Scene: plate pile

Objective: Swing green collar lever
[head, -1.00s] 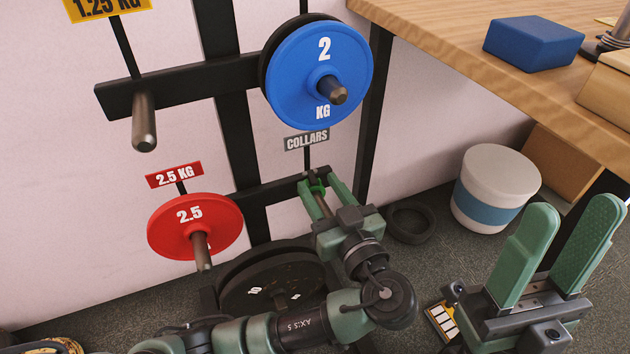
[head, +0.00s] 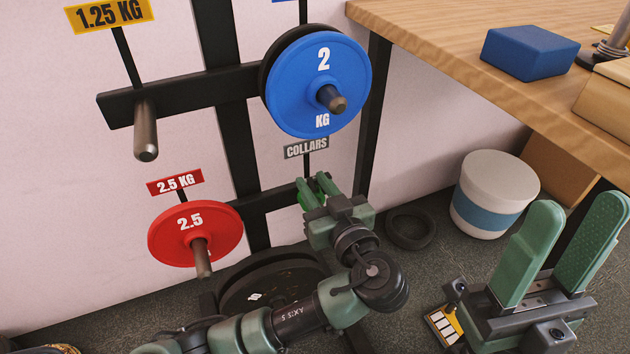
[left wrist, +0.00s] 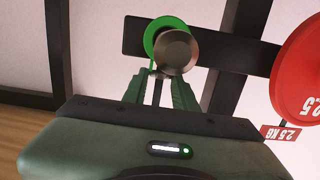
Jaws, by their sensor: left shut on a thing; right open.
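The green collar (left wrist: 153,36) is a bright ring around the dark metal peg (left wrist: 176,52) in the left wrist view. In the head view a bit of the green collar (head: 305,199) shows beside my fingers, under the COLLARS sign. My left gripper (head: 314,184) is at the peg, its fingers close together. In the left wrist view my left gripper (left wrist: 159,76) is shut on the collar's lever beside the peg's end; the lever is mostly hidden between the fingertips. My right gripper (head: 573,238) is open and empty at the lower right.
A blue plate (head: 345,90) hangs above the collar peg, and a red 2.5 kg plate (head: 170,236) hangs to its left. A dark plate (head: 265,268) sits below. A wooden table (head: 450,40) and a white bin (head: 497,180) stand to the right.

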